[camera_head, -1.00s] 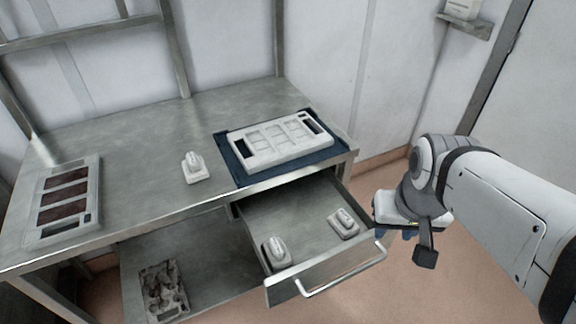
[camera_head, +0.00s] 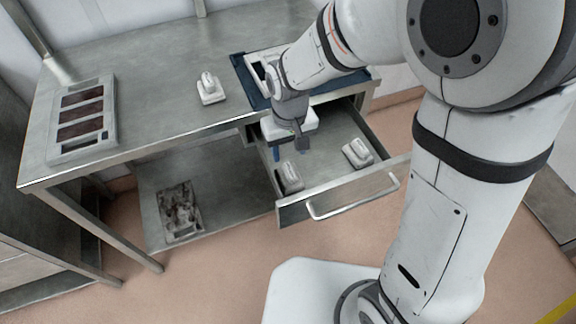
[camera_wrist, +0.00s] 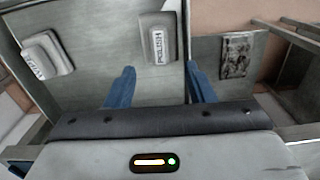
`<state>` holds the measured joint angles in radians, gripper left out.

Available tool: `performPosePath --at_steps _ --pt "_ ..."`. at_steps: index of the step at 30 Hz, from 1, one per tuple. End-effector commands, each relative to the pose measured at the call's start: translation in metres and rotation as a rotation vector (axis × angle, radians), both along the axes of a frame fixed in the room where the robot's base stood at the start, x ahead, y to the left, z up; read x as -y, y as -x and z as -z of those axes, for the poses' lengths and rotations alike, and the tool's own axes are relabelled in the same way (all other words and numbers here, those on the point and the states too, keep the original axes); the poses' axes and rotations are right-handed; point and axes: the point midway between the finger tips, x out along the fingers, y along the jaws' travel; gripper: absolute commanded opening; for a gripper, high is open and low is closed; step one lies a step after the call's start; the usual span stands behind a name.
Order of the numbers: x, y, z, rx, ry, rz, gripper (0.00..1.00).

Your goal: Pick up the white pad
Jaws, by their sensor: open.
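Three white pads with raised grips are in view. One (camera_head: 210,90) stands on the table; two lie in the open drawer (camera_head: 338,205), a left one (camera_head: 291,177) and a right one (camera_head: 357,152). In the wrist view the left drawer pad (camera_wrist: 157,42) carries a label reading POLISH and lies ahead, between the lines of my fingers. The right drawer pad (camera_wrist: 47,57) shows at the far left, its label hard to read. My gripper (camera_head: 291,154) is open and empty, its blue fingers above the drawer behind the pads. The wrist view shows both fingers (camera_wrist: 160,75) spread, touching no pad.
A white mould frame (camera_head: 258,72) on a blue mat (camera_head: 240,76) is partly hidden by my arm. A tray with dark panels (camera_head: 110,125) lies at the table's left. A grimy plate (camera_head: 179,212) lies on the lower shelf. The drawer's walls and front handle (camera_head: 355,198) surround the pads.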

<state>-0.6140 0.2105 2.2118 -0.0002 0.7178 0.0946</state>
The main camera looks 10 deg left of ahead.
Motion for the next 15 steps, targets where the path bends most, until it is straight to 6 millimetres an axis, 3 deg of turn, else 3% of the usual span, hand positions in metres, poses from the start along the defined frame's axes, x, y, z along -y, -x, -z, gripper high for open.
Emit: performPosePath --at_steps 15 --pt "0.002 0.005 0.067 -0.004 0.002 0.001 0.49"
